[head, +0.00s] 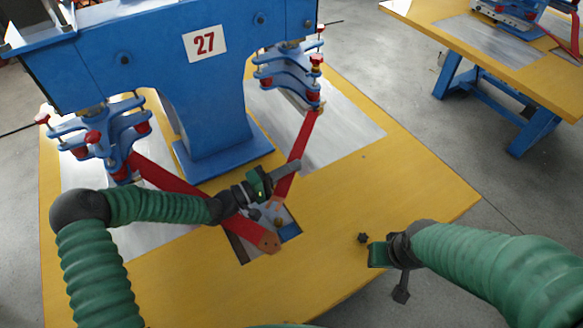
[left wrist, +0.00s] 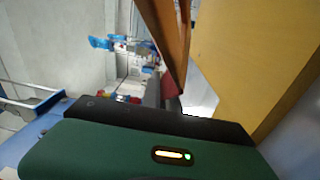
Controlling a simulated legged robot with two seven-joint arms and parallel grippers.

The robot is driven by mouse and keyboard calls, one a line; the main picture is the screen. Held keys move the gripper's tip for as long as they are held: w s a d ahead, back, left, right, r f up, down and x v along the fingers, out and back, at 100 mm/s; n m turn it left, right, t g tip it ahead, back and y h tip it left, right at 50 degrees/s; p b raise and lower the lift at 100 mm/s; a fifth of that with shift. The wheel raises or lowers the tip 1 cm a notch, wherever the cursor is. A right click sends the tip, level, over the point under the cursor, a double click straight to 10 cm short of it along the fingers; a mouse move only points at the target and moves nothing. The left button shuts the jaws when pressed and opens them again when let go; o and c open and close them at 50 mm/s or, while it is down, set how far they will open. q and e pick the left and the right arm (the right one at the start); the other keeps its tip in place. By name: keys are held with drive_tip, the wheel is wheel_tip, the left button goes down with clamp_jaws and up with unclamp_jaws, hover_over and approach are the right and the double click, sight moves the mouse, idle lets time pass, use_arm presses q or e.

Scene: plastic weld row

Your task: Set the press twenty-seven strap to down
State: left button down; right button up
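The blue press (head: 215,110) carries a white plate (head: 205,43) with a red 27. Two red straps hang from it over the yellow table. The left strap (head: 170,182) slopes down to the right and ends over a small recess. The right strap (head: 299,150) slopes down from the right head, its lower end beside my left gripper (head: 272,190). That gripper's fingers look spread, with the strap close to them; I cannot tell whether they touch. A red-brown strap (left wrist: 167,38) shows close in the left wrist view. My right gripper (head: 383,263) is open and empty over the front right.
The recess (head: 290,231) in the yellow table (head: 400,190) has a blue part inside. Grey metal plates (head: 345,135) lie under the press heads. Another yellow table (head: 420,18) stands at the upper right. The table's right side is clear.

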use_arm(q)
drive_tip(key=shift+a+f, duration=0.15)
